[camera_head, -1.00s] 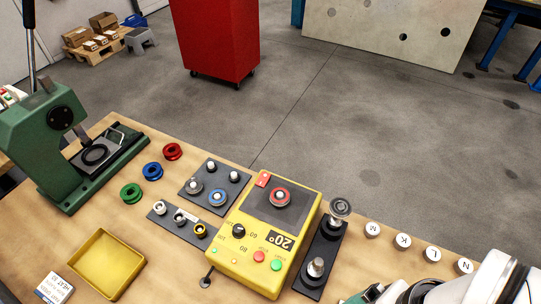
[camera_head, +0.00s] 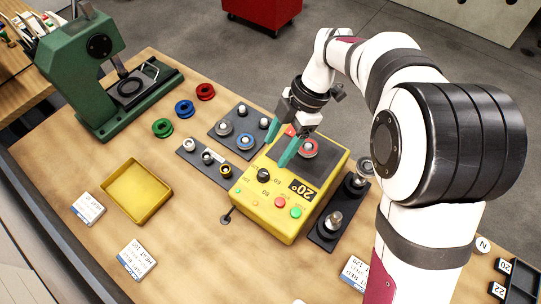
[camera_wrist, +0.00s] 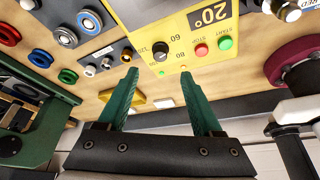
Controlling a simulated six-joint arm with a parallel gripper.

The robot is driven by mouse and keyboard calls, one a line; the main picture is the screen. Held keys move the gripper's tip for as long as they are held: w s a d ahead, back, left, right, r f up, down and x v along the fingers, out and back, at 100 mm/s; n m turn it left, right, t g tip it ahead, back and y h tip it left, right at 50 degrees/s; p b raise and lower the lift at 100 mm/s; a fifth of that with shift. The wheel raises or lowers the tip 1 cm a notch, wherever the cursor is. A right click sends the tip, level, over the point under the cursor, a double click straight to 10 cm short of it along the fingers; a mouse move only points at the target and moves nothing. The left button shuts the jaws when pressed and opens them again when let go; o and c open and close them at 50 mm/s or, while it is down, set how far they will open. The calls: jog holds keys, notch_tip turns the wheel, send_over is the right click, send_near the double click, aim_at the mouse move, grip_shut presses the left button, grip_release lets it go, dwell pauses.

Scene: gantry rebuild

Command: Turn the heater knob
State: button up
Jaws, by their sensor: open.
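The yellow heater (camera_head: 245,197) stands on the wooden bench. Its display (camera_head: 300,190) reads 20°. The black heater knob (camera_head: 264,175) sits on its sloped front, beside the numbers 60 and 80. The knob also shows in the wrist view (camera_wrist: 160,49), just beyond the fingertips and roughly midway between them. My gripper (camera_head: 280,147) is open and empty above the heater, with its green fingers apart; it also shows in the wrist view (camera_wrist: 160,76). No contact with the knob is visible. A red-rimmed round piece (camera_head: 307,148) sits on the heater's dark top plate.
A red stop button (camera_head: 280,202) and a green start button (camera_head: 296,212) are near the knob. A dark stand with metal posts (camera_head: 324,232) is right of the heater. A yellow tray (camera_head: 137,191) and green press (camera_head: 78,65) stand further left.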

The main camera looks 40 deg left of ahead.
aim_at(264, 173)
jog(key=x, duration=0.8)
jog(key=shift+f, duration=0.25)
grip_shut()
